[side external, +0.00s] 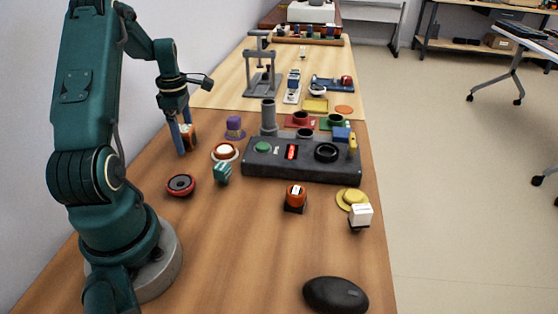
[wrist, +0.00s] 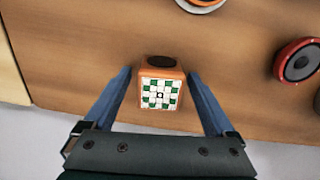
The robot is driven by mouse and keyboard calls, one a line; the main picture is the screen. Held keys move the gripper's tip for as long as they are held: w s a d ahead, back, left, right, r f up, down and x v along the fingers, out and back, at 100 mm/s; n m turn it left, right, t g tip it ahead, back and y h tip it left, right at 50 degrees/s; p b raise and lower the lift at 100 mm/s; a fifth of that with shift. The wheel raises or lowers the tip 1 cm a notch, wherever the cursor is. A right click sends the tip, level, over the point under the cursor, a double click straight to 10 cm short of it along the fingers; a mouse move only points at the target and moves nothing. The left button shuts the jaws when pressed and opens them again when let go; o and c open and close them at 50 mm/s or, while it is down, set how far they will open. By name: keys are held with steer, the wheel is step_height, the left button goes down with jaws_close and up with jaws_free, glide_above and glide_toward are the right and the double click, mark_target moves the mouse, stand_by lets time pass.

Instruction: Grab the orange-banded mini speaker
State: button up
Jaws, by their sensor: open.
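A small orange block-shaped speaker (wrist: 160,72) stands between my gripper's two blue fingers in the wrist view, with a dark round patch at its far end and a green-and-white checkered marker facing the camera. In the side view the orange speaker (side external: 193,134) is partly hidden by the fingers. My gripper (wrist: 160,74) is open, with a finger on each side and a narrow gap showing beside each. In the side view my gripper (side external: 183,146) points down near the table's left edge. Another orange-and-black piece (side external: 296,194) with a white label stands in front of the grey console.
A red-rimmed round speaker (side external: 181,185), a teal striped block (side external: 222,173) and a white-and-red disc (side external: 225,152) stand nearby. The dark grey console (side external: 300,170) fills the middle. A black rounded object (side external: 335,295) lies at the front.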

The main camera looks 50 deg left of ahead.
steer(key=shift+f, duration=0.2)
jaws_close()
